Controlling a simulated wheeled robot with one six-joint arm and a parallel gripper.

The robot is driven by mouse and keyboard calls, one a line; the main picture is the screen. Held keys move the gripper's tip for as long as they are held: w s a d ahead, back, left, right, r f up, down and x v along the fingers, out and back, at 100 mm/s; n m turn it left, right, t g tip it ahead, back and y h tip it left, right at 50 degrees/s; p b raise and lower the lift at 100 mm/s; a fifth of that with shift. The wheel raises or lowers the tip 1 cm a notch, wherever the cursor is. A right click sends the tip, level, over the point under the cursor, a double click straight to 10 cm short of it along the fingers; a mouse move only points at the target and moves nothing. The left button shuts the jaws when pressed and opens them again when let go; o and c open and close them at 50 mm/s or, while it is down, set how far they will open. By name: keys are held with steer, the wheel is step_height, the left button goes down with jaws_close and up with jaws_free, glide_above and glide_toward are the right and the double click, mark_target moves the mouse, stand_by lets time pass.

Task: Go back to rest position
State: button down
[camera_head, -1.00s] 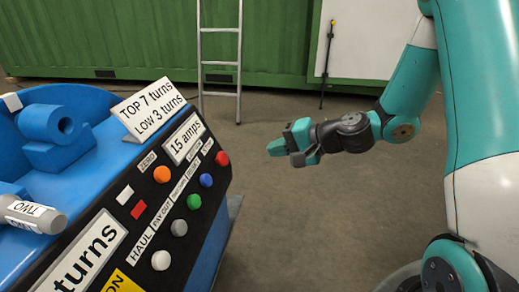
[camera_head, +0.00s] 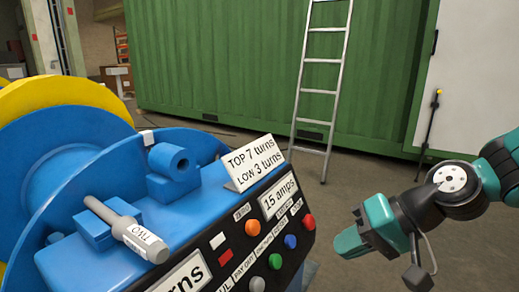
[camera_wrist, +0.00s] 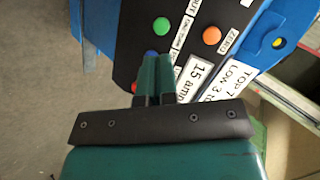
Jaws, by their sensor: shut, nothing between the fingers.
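My gripper (camera_head: 345,243) is teal and dark grey, and it hangs in the air at the lower right of the head view, to the right of the control panel. It points left, toward the panel, and holds nothing. In the wrist view the two teal fingers (camera_wrist: 157,65) lie side by side, closed together. They overlap the panel's buttons in that view. Whether they touch the panel is not clear there, but the head view shows a gap.
The black control panel (camera_head: 290,224) has coloured buttons and labels on a blue machine (camera_head: 85,262). A grey pin marked TWO (camera_head: 128,230) lies on the machine, beside a yellow drum (camera_head: 60,95). A ladder (camera_head: 322,90) leans on the green container (camera_head: 220,70).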

steer(key=s+a+r+n+g+h, duration=0.1)
steer(key=s+r+n+g+h, duration=0.1)
steer(key=s+n, duration=0.35)
steer(key=s+r+n+g+h, duration=0.1)
steer(key=s+r+n+h, duration=0.15)
steer(key=s, duration=0.55)
step_height(320, 180, up, 23)
steer(key=m+p, duration=0.1)
steer(key=p, duration=2.2)
steer(key=shift+s+d, duration=0.2)
